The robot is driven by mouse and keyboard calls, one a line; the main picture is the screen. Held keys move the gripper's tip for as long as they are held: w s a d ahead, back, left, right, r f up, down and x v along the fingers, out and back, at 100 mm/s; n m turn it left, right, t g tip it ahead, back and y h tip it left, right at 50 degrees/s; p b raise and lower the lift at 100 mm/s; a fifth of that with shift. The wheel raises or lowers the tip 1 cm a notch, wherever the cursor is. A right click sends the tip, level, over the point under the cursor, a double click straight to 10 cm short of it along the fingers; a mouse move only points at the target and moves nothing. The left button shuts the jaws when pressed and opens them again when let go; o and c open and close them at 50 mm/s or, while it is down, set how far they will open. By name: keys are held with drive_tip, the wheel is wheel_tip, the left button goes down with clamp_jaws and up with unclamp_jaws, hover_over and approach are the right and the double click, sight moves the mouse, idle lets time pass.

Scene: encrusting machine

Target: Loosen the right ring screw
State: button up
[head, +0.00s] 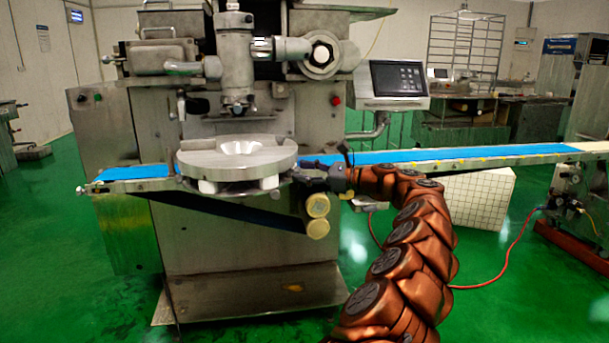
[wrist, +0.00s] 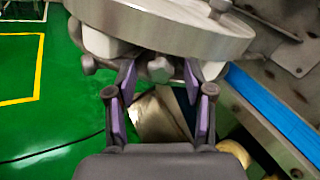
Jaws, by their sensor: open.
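A round metal ring plate (head: 275,158) with a cone-shaped opening sits on the front of the encrusting machine; its rim (wrist: 190,38) fills the top of the wrist view. A grey lobed screw knob (wrist: 159,68) shows below the rim, apparently the right ring screw. My gripper (wrist: 160,78) is open, with a purple-lined finger on each side of the knob. I cannot tell whether the pads touch it. In the head view my gripper (head: 308,172) is at the plate's right edge, and the screw cannot be made out there.
A blue conveyor belt (head: 440,155) runs behind my gripper, close to its right in the wrist view (wrist: 270,115). Two yellowish round roller ends (head: 317,217) lie just below my gripper. Another knob (wrist: 88,64) is at the left under the plate. Green floor is open at left.

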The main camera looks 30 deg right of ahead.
clamp_jaws()
idle(0.4)
